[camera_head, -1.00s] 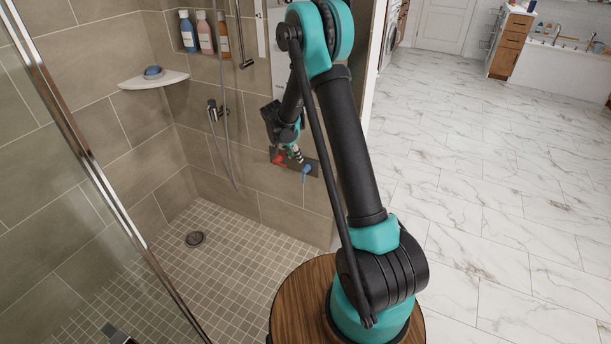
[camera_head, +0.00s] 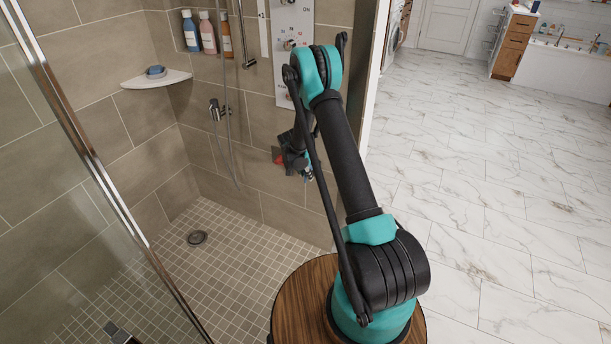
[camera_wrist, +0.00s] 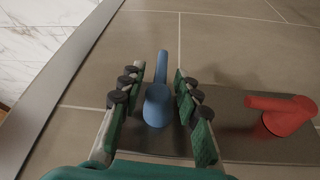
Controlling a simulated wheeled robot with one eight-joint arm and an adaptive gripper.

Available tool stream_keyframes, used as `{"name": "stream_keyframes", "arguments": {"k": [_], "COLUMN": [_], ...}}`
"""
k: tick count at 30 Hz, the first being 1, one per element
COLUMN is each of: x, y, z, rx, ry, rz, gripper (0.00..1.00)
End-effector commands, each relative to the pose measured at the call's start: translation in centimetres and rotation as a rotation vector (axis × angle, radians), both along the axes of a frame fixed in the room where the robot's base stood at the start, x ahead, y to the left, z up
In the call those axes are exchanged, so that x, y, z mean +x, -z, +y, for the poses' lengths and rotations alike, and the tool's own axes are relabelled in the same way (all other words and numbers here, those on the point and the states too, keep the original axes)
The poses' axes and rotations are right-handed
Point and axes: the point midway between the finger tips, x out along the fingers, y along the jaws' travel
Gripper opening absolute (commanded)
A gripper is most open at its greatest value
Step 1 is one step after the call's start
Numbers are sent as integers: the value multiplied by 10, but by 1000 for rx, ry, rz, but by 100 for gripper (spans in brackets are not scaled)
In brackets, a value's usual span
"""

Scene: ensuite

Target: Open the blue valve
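The blue valve (camera_wrist: 157,104) shows in the wrist view on a dark wall plate (camera_wrist: 232,112), with its lever pointing up in that picture. My gripper (camera_wrist: 159,82) is open, with one finger on each side of the blue valve and gaps visible on both sides. A red valve (camera_wrist: 281,117) sits on the same plate to the right, its lever pointing left. In the head view, my gripper (camera_head: 304,174) is at the shower wall and mostly hides the blue valve. Part of the red valve (camera_head: 279,158) shows to its left.
A hand shower (camera_head: 215,109) with a hose hangs left of the valves. A control panel (camera_head: 293,50) is above. A corner shelf (camera_head: 156,79) holds a blue item. A glass screen's metal edge (camera_head: 105,187) stands at left. The tiled shower floor (camera_head: 215,250) is mostly clear.

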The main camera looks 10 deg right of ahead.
Motion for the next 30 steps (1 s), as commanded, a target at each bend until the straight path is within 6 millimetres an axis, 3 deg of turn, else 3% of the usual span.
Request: {"name": "stream_keyframes", "arguments": {"k": [8,17,30], "x": [0,0,0], "y": [2,1,1], "z": [-1,-1,-1], "rx": [0,0,-78], "ry": [0,1,1], "rz": [0,0,56], "gripper": [33,0,0]}}
